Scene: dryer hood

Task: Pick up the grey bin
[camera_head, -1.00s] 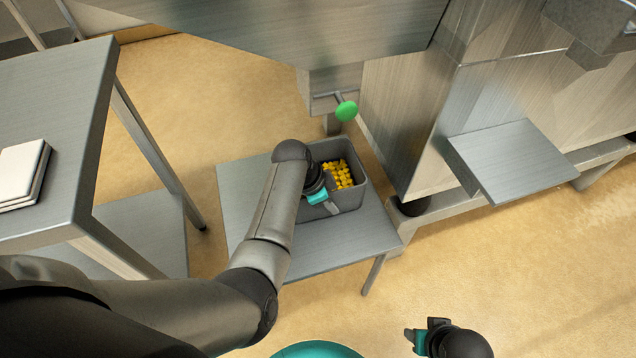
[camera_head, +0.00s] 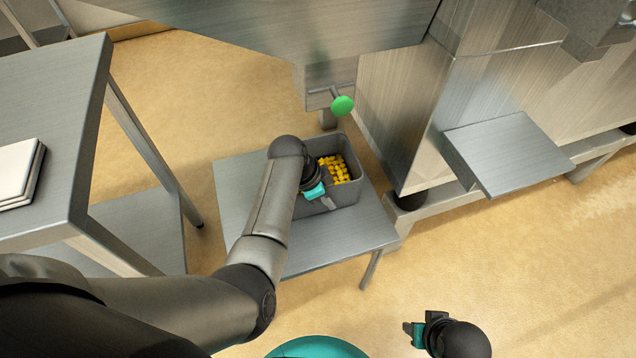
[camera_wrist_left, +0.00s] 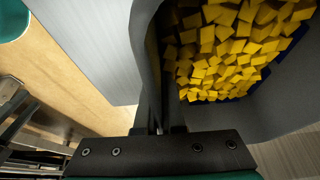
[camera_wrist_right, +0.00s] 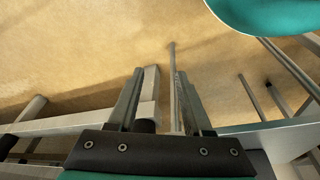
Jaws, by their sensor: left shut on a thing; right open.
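The grey bin (camera_head: 349,192) holds many small yellow pieces (camera_head: 340,170) and stands on a low grey metal table, under the metal hood. My left gripper (camera_head: 318,190) is at the bin's near-left wall. In the left wrist view the fingers (camera_wrist_left: 160,112) are shut on the wall of the bin (camera_wrist_left: 225,118), with the yellow pieces (camera_wrist_left: 230,50) inside beyond it. Whether the bin's bottom touches the table is hard to tell. My right gripper (camera_head: 412,333) is open and empty at the bottom of the head view, far from the bin; its spread fingers (camera_wrist_right: 158,100) show in the right wrist view.
The low table (camera_head: 330,243) has bare surface in front of the bin. A taller table (camera_head: 85,150) with white slabs (camera_head: 18,172) stands at left. A green knob (camera_head: 343,106) sticks out just behind the bin. A metal shelf (camera_head: 510,155) juts out at right.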

